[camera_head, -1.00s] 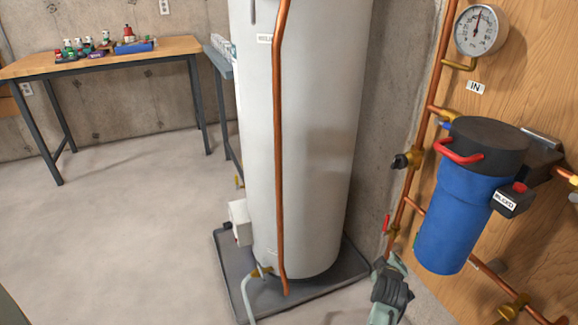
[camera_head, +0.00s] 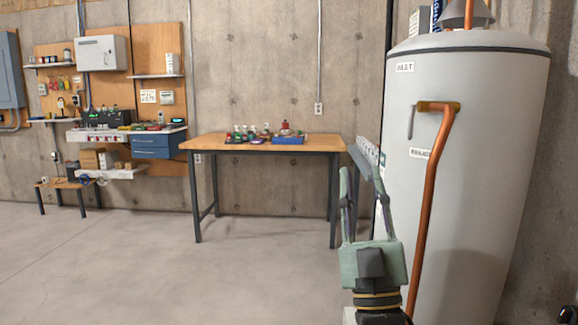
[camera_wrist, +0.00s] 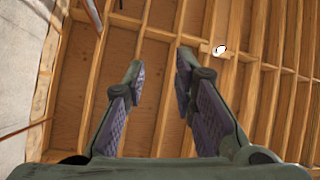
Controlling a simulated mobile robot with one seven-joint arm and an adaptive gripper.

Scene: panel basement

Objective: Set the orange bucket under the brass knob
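My gripper (camera_head: 363,172) points upward in the head view, in front of the workbench's right end and left of the water heater. Its two fingers are apart with nothing between them; the wrist view also shows the open gripper (camera_wrist: 160,64) against the ceiling. No orange bucket shows in either current view. A brass fitting (camera_head: 438,106) sits at the top of the copper pipe on the heater; I cannot tell whether it is the brass knob. The heater's base is out of view.
The water heater (camera_head: 480,190) stands close on the right. A wooden-topped workbench (camera_head: 215,144) with small items stands against the back wall. Shelves and a low bench (camera_head: 60,184) are at the left. The concrete floor (camera_head: 150,265) at left and middle is clear.

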